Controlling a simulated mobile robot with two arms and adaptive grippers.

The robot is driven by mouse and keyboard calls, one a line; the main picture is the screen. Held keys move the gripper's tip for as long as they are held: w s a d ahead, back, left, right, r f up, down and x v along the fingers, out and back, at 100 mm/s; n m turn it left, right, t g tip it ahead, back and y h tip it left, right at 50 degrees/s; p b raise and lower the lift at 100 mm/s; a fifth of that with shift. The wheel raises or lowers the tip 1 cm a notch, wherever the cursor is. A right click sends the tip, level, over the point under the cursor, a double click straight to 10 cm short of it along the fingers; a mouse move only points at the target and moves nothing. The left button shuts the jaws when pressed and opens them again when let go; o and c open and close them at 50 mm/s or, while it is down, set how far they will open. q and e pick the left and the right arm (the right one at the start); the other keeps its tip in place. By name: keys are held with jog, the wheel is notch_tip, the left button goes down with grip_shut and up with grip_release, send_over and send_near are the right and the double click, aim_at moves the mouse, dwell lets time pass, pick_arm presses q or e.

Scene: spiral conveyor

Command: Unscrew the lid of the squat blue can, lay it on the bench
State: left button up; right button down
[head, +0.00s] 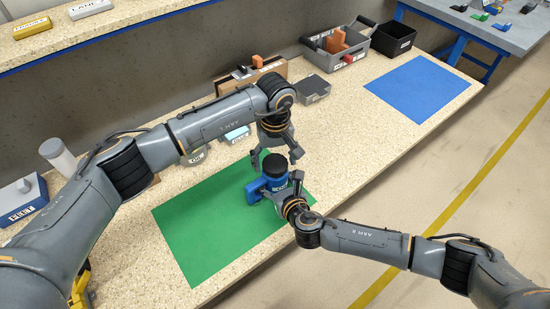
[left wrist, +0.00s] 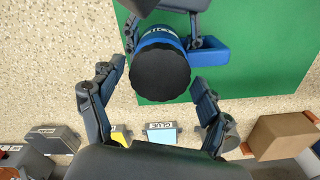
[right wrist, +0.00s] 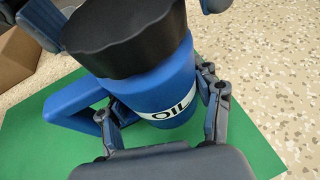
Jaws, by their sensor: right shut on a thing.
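The squat blue can (head: 270,187) stands upright at the green mat's (head: 200,235) right part, with a blue handle on one side. Its label reads OIL in the right wrist view (right wrist: 172,95). Its black ribbed lid (head: 274,166) is on top; the lid also shows in the left wrist view (left wrist: 160,75). My right gripper (head: 283,195) is shut around the can's body below the lid. My left gripper (head: 276,157) is above the lid, pointing down, open, with its fingers spread on either side and apart from it.
A blue mat (head: 418,88) lies to the right on the speckled bench, bare. A grey tote (head: 342,52) and a black bin (head: 394,40) stand at the back. A grey box (head: 312,90) and a glue box (head: 237,133) are behind the can. Open bench lies between the mats.

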pick_arm(q)
jog(key=c, duration=0.9)
jog(key=n, duration=0.5)
jog(key=shift+n, duration=0.4)
jog(key=shift+c, duration=0.2)
jog(key=n, duration=1.2)
jog(key=shift+r, duration=0.1)
jog(key=n, duration=0.4)
jog(key=shift+n, duration=0.4)
jog(key=n, duration=1.3)
jog(key=shift+n, duration=0.3)
